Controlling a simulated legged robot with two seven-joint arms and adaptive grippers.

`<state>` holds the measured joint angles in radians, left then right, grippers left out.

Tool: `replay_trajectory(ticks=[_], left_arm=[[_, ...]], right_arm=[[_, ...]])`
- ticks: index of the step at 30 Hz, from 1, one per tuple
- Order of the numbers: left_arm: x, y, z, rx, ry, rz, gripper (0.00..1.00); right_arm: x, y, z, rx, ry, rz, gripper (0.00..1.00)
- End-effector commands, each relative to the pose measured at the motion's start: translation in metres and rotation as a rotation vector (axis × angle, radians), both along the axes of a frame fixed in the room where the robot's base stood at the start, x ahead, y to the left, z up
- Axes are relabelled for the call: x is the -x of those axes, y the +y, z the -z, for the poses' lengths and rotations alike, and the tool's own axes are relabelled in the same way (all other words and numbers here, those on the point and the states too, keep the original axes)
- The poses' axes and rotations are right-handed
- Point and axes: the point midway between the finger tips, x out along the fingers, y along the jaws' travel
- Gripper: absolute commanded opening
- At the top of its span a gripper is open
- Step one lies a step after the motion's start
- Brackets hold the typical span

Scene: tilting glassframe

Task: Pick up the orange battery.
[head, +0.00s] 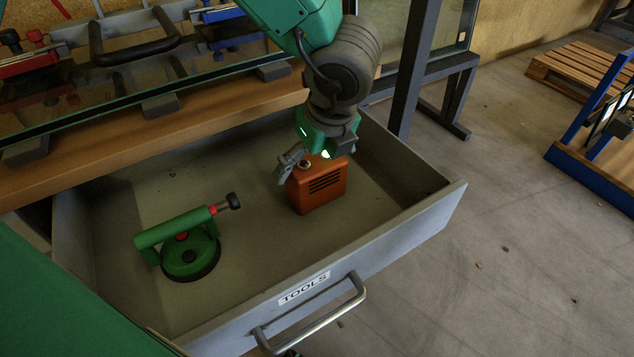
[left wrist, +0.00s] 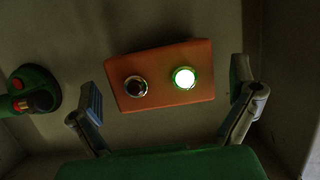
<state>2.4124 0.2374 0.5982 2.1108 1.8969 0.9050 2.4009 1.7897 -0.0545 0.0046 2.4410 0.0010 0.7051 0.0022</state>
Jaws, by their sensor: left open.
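The orange battery (head: 318,187) stands upright in the open grey drawer, right of its middle. It has dark slots on its side. In the left wrist view the battery (left wrist: 162,72) shows from above, with two round terminals on top, one glowing green-white. My left gripper (head: 312,164) is just above the battery, pointing down. In the left wrist view its open fingers (left wrist: 168,105) are on either side of the battery, with gaps between them and it.
A green suction-cup tool (head: 188,257) lies in the drawer, left of the battery. The drawer (head: 400,236) has grey walls close to the battery's right and a metal handle (head: 318,318) in front. A wooden worktop (head: 170,137) with a glass frame stands behind.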

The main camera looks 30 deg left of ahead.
Motion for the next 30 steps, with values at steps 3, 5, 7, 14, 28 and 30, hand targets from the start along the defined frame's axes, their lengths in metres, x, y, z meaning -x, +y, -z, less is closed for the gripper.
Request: replay_trajectory(ticks=[3,5,7,14,28,30], left_arm=[[-0.003,0.003,0.024,-0.001,0.002,-0.001,1.0],[-0.004,0.005,0.029,-0.002,0.002,-0.001,1.0],[-0.004,0.006,0.031,-0.001,0.0,0.0,1.0],[-0.005,0.006,0.029,-0.001,-0.001,0.0,0.82],[-0.005,0.006,0.028,0.0,-0.004,0.0,0.4],[-0.005,0.006,0.028,0.0,-0.004,0.0,0.4]], right_arm=[[0.0,0.0,0.015,0.0,0.001,0.0,1.0],[0.0,0.0,0.018,0.0,0.001,0.0,1.0],[0.0,0.0,0.018,0.0,0.0,0.0,1.0],[0.0,0.0,0.017,0.0,0.0,0.0,1.0],[0.0,0.0,0.017,0.0,0.0,0.0,1.0],[0.0,0.0,0.017,0.0,0.0,0.0,1.0]])
